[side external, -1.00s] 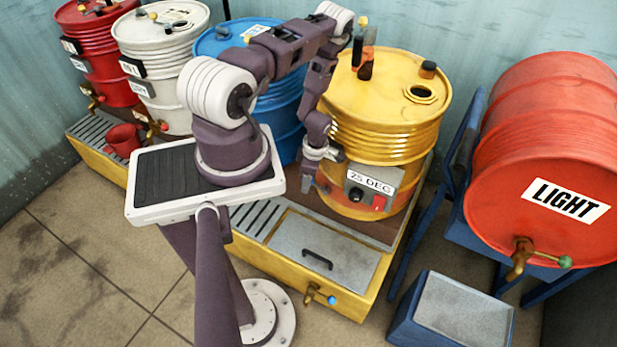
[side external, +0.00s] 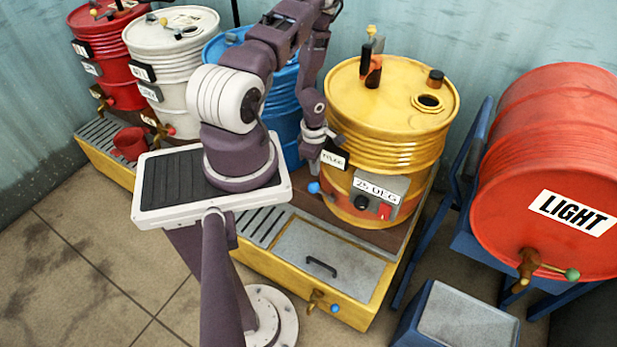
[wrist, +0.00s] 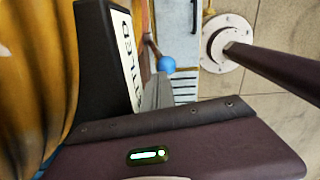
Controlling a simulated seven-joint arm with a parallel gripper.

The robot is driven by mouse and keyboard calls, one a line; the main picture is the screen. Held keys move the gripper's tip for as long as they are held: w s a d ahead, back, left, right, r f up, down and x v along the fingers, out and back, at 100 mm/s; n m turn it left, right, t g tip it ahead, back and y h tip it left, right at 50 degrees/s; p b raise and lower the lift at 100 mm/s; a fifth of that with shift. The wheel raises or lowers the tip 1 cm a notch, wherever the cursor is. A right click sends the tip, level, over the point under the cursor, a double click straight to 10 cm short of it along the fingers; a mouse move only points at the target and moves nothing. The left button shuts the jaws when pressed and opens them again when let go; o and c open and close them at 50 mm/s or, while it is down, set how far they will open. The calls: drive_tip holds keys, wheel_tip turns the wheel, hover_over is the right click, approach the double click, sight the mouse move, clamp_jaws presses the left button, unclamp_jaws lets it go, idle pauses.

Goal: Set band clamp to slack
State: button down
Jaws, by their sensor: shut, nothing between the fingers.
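The yellow drum (side external: 388,115) carries an orange-red band (side external: 340,203) round its lower part, with a grey box (side external: 375,194) marked 25 DEG on the band. No part is plainly marked as a band clamp, and its setting cannot be read. A blue ball knob (side external: 313,188) sits at the drum's lower left. In the wrist view the blue knob (wrist: 166,65) is on a brown stem. My gripper (side external: 313,170) is shut and empty, just above the knob and left of the drum, beside a black plate with a white label (side external: 334,158). That label (wrist: 126,62) is partly cut off.
A blue drum (side external: 285,98) stands close on the left behind my arm. A grey hatch lid (side external: 320,260) with a dark handle covers part of the yellow platform. A red drum marked LIGHT (side external: 545,175) lies on a blue stand at right. Open floor shows at front left.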

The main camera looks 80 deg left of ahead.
sight(320, 191)
drive_tip(key=s+a+m, duration=0.3)
drive_tip(key=s+a, duration=0.2)
drive_tip(key=s, duration=0.1)
drive_tip(key=w+d+f, duration=0.3)
drive_tip(key=f, duration=0.4)
drive_tip(key=shift+w+f+t+h, duration=0.15)
drive_tip(key=shift+f+t+h, duration=0.15)
drive_tip(key=shift+f+h, duration=0.1)
drive_tip(key=shift+w+d+r+y, duration=0.4)
drive_tip(key=shift+w+d+r, duration=0.6)
drive_tip(key=shift+d+r, duration=0.05)
